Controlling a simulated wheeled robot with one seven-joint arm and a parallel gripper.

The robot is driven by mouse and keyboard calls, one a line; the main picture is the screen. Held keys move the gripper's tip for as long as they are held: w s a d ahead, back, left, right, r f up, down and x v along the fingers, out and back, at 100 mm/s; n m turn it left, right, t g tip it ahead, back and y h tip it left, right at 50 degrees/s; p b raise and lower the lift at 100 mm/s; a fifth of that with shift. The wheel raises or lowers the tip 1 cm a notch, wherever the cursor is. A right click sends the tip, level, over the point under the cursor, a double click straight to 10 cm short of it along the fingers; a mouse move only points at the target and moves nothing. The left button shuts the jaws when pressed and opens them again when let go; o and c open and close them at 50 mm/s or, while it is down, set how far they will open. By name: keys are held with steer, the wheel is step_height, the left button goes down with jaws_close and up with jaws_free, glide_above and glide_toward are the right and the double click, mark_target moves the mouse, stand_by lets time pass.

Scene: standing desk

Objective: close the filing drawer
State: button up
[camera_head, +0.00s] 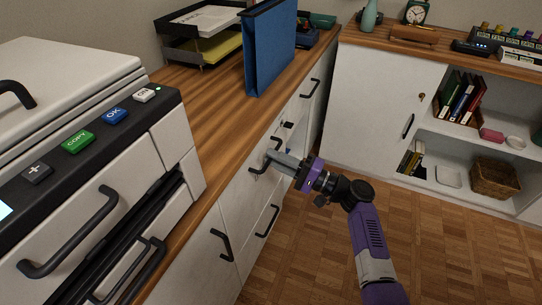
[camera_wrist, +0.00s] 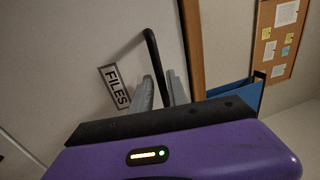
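The filing drawer's white front fills the left of the wrist view (camera_wrist: 70,40), with a "FILES" label (camera_wrist: 115,86) and a black bar handle (camera_wrist: 152,50). In the head view a black handle (camera_head: 256,171) shows on the white cabinet front beneath the wooden counter, at my fingertips. My gripper (camera_head: 273,157) reaches in from the right. In the wrist view its two grey fingers (camera_wrist: 161,88) stand apart, with the handle running between them. I cannot see clear contact with either finger. How far the drawer stands out is hard to tell, as my gripper covers part of it.
A printer (camera_head: 90,130) stands on the wooden counter (camera_head: 215,95) at left, near a blue folder (camera_head: 270,48) and paper trays (camera_head: 205,30). Other handles (camera_head: 222,245) stick out from the cabinet fronts. Shelves (camera_head: 470,140) stand at right. The parquet floor (camera_head: 440,240) is clear.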

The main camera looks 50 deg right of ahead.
steer(key=v, duration=0.6)
steer(key=shift+s, duration=0.2)
steer(key=shift+d, duration=0.15)
